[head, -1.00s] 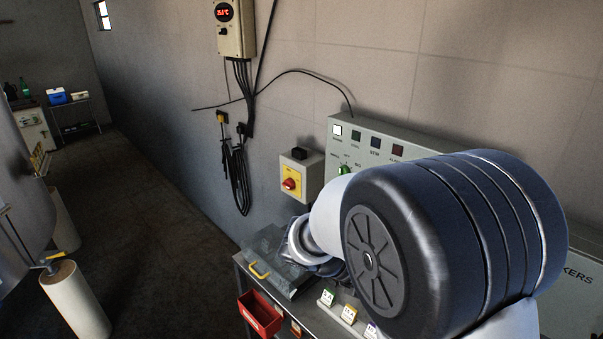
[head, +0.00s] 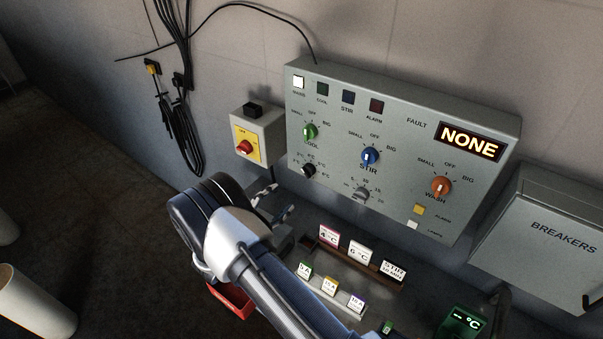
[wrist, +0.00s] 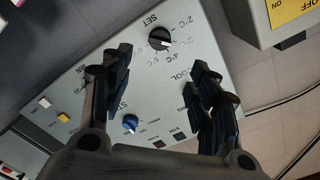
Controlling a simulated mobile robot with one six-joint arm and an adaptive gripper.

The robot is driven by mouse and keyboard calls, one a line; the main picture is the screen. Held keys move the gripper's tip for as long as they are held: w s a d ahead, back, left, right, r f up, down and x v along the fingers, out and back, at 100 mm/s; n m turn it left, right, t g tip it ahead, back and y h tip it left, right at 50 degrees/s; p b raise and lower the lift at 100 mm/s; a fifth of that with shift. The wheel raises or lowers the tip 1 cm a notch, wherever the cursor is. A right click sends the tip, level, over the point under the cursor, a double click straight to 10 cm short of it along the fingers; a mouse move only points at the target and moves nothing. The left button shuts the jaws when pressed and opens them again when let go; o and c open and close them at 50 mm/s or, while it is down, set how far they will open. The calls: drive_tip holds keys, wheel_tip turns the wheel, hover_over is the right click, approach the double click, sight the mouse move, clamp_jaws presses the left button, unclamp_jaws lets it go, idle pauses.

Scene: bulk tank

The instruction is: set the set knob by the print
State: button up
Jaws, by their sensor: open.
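The set knob (head: 309,170) is a small black dial at the lower left of the grey control panel (head: 330,140), with temperature print around it. In the wrist view the set knob (wrist: 160,38) shows upside down beside the word SET, with a light pointer mark. I cannot read its exact setting. My gripper (wrist: 162,64) is open and faces the panel, its fingers on either side of the picture below the knob. In the head view my gripper (head: 284,213) is left of and below the panel, apart from the knob. Nothing is between the fingers.
Green (head: 310,132), blue (head: 370,156) and orange (head: 441,186) knobs and a grey dial (head: 362,193) share the panel. A yellow switch box (head: 258,133) stands left. Cards reading 4°C (head: 328,236) and 6°C (head: 359,253) stand below. A breaker box (head: 555,225) is right.

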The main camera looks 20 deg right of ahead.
sight(305, 174)
drive_tip(key=b+x, duration=0.1)
drive_tip(key=x, duration=1.3)
drive_tip(key=shift+w+d+b, duration=0.1)
drive_tip(key=shift+b, duration=0.3)
drive_tip(key=shift+c, duration=0.6)
drive_tip(key=c, duration=0.9)
